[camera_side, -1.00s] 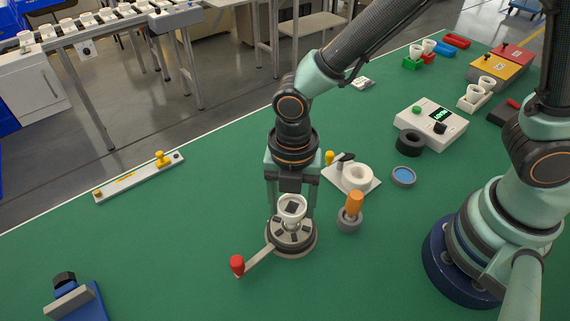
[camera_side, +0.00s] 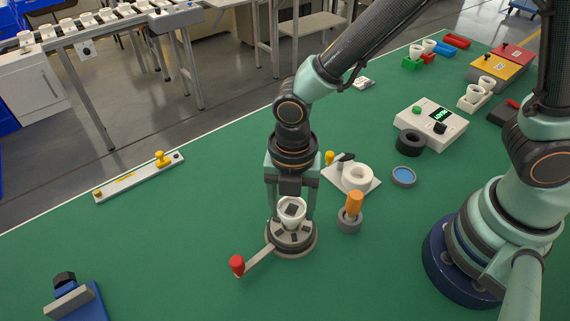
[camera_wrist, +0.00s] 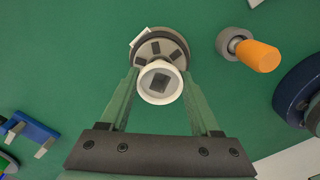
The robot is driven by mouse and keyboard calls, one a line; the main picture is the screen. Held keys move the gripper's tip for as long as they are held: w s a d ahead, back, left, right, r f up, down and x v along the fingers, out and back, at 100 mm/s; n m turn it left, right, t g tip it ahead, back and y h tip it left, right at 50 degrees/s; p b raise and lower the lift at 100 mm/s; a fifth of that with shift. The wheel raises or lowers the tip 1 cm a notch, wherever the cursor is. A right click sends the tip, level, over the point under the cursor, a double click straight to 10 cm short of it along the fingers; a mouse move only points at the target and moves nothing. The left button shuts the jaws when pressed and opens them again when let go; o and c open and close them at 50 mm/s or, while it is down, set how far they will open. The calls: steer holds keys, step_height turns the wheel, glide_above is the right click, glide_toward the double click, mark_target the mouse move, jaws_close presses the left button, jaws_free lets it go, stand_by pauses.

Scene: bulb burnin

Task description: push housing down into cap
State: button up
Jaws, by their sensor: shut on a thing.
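The white housing (camera_side: 292,211), a cup shape with a dark square inside its mouth, stands upright at the middle of a round grey fixture (camera_side: 291,241). My gripper (camera_side: 292,208) points down and is shut on the housing, one finger on each side. In the wrist view the housing (camera_wrist: 160,92) lies between the green fingers of my gripper (camera_wrist: 160,82), over the fixture's disc (camera_wrist: 174,48) with dark pads. The cap is hidden under the housing; I cannot tell how deep the housing sits.
A crank with a red knob (camera_side: 237,264) sticks out from the fixture to the front left. An orange-handled tool (camera_side: 354,204) stands in a grey holder close on the right. A white plate with a ring (camera_side: 357,177) lies behind it.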

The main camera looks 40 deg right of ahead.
steer(key=shift+f, duration=0.45)
stand_by(0.4)
steer(key=o, duration=1.4)
steer(key=shift+r, duration=0.1)
step_height(320, 180, up, 12)
